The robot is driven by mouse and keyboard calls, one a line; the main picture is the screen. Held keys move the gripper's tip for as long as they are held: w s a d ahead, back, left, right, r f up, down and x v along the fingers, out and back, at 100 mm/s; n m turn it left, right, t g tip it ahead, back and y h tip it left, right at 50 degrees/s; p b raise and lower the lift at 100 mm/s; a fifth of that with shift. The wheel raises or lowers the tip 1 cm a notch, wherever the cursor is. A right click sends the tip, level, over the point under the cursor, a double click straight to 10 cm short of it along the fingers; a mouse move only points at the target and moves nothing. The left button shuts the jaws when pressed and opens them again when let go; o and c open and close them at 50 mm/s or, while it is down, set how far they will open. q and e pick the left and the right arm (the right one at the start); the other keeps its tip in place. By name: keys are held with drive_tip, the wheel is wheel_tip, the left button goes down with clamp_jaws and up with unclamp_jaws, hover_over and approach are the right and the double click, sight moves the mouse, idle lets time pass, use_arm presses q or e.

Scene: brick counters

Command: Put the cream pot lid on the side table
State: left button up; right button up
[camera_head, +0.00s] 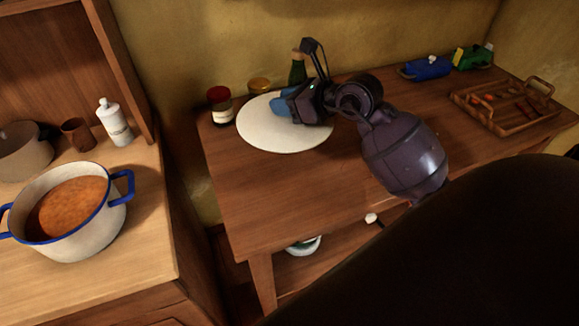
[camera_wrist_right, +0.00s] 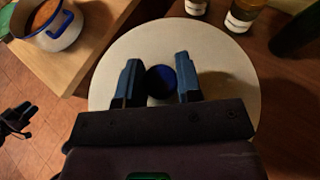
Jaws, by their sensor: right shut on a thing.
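The cream pot lid (camera_head: 270,135) is a pale round disc over the back left of the wooden side table (camera_head: 300,190). In the right wrist view the lid (camera_wrist_right: 225,110) fills the middle, with its dark blue round knob (camera_wrist_right: 161,81) between the blue fingers. My right gripper (camera_head: 288,106) is shut on the knob; it also shows in the right wrist view (camera_wrist_right: 158,88). I cannot tell whether the lid touches the tabletop. A dark part at the left edge of the right wrist view looks like my left gripper (camera_wrist_right: 14,122); its jaws are unclear.
A cream pot (camera_head: 85,235) with orange food stands open on the left counter (camera_head: 140,260). A dark-lidded jar (camera_head: 220,106), a yellow-lidded jar (camera_head: 259,87) and a green bottle (camera_head: 297,70) stand close behind the lid. A wooden tray (camera_head: 510,125) lies at the table's right. The table's front middle is clear.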

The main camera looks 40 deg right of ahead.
drive_tip(key=shift+a+f+b, duration=0.1)
drive_tip(key=shift+f+b, duration=1.25)
drive_tip(key=shift+f, duration=8.1)
use_arm(q)
wheel_tip(320, 180, down, 3)
drive_tip(key=shift+f, duration=0.1)
use_arm(e)
drive_tip(key=o, duration=1)
drive_tip(key=shift+f, duration=0.1)
drive_tip(key=shift+o, duration=0.2)
drive_tip(key=shift+r, duration=0.2)
drive_tip(key=v, duration=1)
drive_tip(key=shift+s+r, duration=0.1)
drive_tip(key=shift+s, duration=0.25)
use_arm(q)
drive_tip(key=shift+s, duration=0.1)
use_arm(e)
drive_tip(key=shift+s+d+r, duration=0.3)
drive_tip(key=shift+s+d, duration=0.05)
drive_tip(key=shift+s, duration=0.2)
